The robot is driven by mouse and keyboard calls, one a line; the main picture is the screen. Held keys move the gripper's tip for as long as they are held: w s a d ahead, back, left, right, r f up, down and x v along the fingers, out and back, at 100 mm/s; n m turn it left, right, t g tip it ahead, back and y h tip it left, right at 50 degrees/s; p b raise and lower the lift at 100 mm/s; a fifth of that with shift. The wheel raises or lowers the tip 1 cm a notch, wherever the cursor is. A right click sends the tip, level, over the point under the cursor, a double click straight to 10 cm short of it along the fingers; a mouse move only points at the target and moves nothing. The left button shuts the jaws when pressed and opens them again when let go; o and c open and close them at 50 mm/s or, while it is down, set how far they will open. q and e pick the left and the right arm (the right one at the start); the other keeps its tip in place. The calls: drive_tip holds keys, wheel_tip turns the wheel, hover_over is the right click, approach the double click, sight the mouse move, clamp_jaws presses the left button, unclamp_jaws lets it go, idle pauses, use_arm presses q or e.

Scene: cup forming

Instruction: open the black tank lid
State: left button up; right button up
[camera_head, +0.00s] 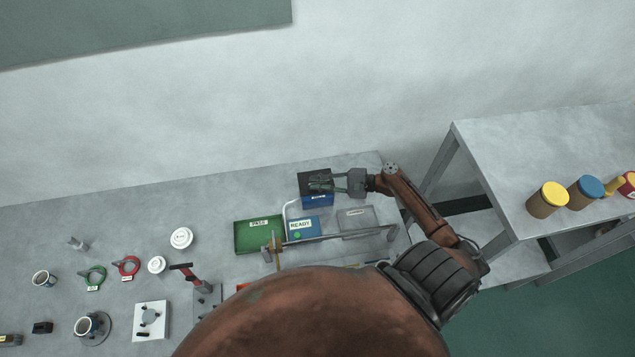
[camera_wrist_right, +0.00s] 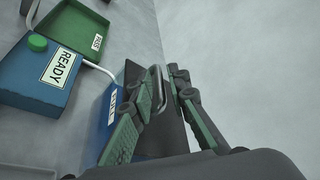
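The tank (camera_head: 318,201) stands at the back of the bench, with a blue lower body and a black lid (camera_head: 306,180) on top. My right gripper (camera_head: 320,183) is over the lid, coming in from the right. In the right wrist view the black lid (camera_wrist_right: 172,138) lies below the fingers, and its metal handle (camera_wrist_right: 157,82) shows between them. The fingers (camera_wrist_right: 166,92) are apart, with a gap around the handle; whether one touches it I cannot tell. The lid looks closed. My left gripper is not in view.
A grey tray (camera_head: 358,219) is to the right. A pale tube runs beside the tank. Cups and lids are farther left; jars stand on the right table.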

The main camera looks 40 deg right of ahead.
drive_tip(key=shift+c, duration=0.3)
clamp_jaws()
